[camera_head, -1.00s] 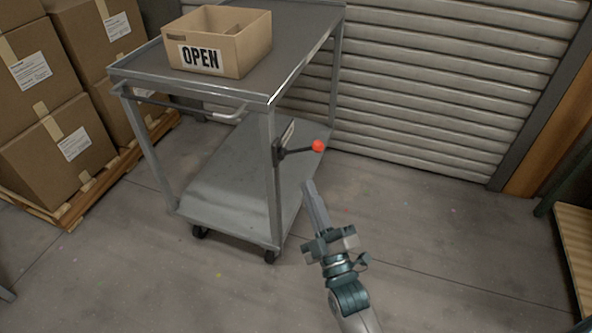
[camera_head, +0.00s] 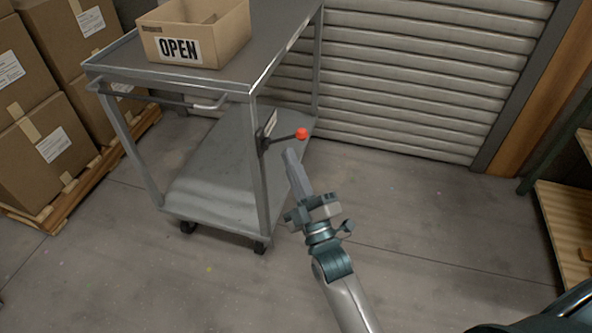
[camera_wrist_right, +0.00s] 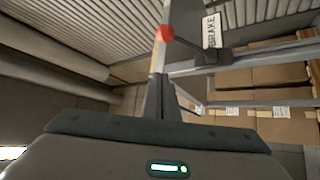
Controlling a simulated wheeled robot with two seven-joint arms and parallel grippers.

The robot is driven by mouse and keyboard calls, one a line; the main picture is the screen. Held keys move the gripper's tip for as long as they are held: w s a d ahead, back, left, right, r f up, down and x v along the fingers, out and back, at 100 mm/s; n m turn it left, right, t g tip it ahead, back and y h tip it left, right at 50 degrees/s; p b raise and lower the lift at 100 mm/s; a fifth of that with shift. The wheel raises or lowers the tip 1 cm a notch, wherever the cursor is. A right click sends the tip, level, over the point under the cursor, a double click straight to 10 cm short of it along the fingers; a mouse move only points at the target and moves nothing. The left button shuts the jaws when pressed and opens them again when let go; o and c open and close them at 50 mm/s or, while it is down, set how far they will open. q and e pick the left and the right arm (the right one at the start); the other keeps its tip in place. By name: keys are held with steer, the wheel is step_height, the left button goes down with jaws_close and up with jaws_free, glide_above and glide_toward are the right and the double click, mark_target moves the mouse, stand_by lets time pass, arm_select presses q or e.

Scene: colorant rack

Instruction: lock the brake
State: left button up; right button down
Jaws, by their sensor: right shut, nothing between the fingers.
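The brake lever is a dark rod with a red ball knob (camera_head: 301,134) on the right front post of the grey metal cart (camera_head: 249,97). The rod points to the right and slightly up from its pivot. My right gripper (camera_head: 290,153) is shut and empty, its fingertips just below and left of the knob in the head view. In the right wrist view the red knob (camera_wrist_right: 165,34) shows close beside the fingers; I cannot tell whether they touch. A white BRAKE label (camera_wrist_right: 211,31) is near the lever's mount. My left gripper is not in view.
A cardboard box marked OPEN (camera_head: 205,45) stands on the cart's top shelf. Stacked cartons (camera_head: 45,140) on a pallet stand at the left. A ribbed shutter (camera_head: 420,75) is behind. The floor right of the cart is clear.

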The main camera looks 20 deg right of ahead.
mark_target(285, 138)
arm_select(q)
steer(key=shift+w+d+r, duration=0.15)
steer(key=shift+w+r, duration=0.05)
arm_select(e)
steer(key=w+d, duration=0.2)
steer(key=w, duration=0.3)
steer(key=shift+w+d+r, duration=0.25)
steer(key=shift+d+r, duration=0.05)
steer(key=shift+d, duration=0.1)
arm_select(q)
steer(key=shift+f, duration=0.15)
